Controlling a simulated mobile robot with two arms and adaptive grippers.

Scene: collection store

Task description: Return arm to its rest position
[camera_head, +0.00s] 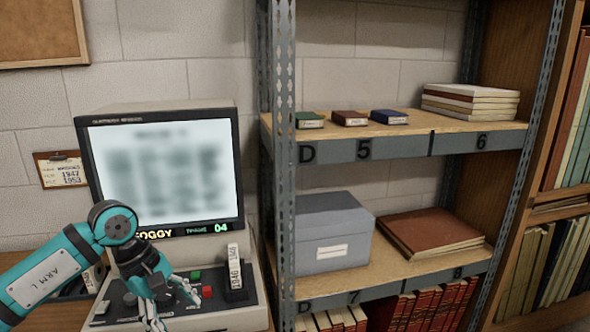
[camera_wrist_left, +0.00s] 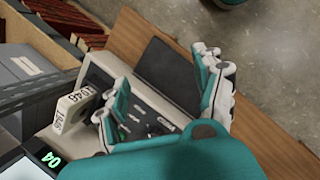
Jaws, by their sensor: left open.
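My left arm (camera_head: 55,272), teal with the label "ARM L", comes in from the lower left in the head view. Its left gripper (camera_head: 173,307) hangs over the control panel of the reader machine, left of a red button. In the left wrist view the fingers of the left gripper (camera_wrist_left: 165,98) are spread apart, with nothing between them. The machine's panel shows behind them. I cannot tell whether a fingertip touches the panel. My right gripper is not in view.
The reader's screen (camera_head: 165,172) is blurred. A small white box (camera_head: 234,268) marked with years stands upright on the panel's right; the left wrist view shows it too (camera_wrist_left: 73,110). A metal shelf (camera_head: 283,190) at right holds a grey box (camera_head: 325,235), small books and a brown folder (camera_head: 430,235).

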